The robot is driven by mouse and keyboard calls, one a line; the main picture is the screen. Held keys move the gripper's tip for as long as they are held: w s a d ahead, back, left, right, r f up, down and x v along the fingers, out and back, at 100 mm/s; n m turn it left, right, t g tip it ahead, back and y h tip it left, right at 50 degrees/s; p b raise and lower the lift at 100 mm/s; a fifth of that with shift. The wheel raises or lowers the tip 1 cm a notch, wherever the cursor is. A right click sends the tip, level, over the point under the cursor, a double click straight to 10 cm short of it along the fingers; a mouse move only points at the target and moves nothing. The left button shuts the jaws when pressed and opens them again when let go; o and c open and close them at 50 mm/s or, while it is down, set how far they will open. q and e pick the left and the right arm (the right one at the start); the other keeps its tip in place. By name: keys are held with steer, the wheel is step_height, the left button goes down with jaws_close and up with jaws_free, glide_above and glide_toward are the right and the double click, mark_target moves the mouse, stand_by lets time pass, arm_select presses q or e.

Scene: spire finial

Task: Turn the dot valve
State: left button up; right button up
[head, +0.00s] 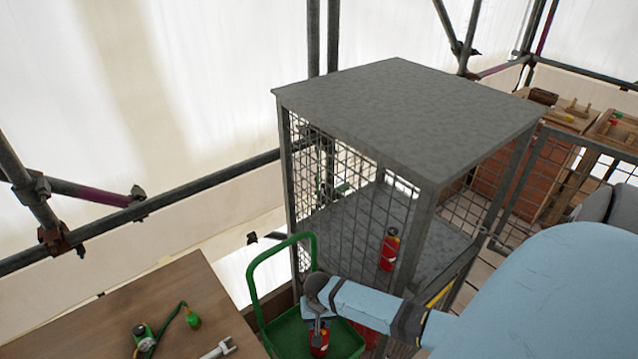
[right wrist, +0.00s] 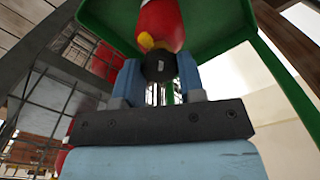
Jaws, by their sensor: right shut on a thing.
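A red canister (head: 319,344) is at the green tray in the head view. It also shows in the right wrist view (right wrist: 162,22), with a yellow mark and a round black knob (right wrist: 159,67) at its near end. My right gripper (right wrist: 159,84) is shut on that black knob, one blue finger on each side. In the head view my right gripper (head: 318,326) comes to the canister from above, and its fingers are small. I cannot tell a dot on the knob. My left gripper is not in view.
A grey mesh cage (head: 400,95) with another red canister (head: 389,249) inside stands behind my right arm. The green trolley (head: 283,338) has a tall handle close to the gripper. A wooden table (head: 95,335) at left holds a green hose fitting (head: 143,336) and a wrench (head: 219,350).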

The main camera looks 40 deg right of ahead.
steer(key=shift+m, duration=2)
steer(key=o, duration=0.9)
steer(key=shift+o, duration=0.2)
steer(key=shift+r, duration=0.1)
step_height(320, 180, up, 14)
steer(key=shift+f+b, duration=0.2)
steer(key=shift+b, duration=0.25)
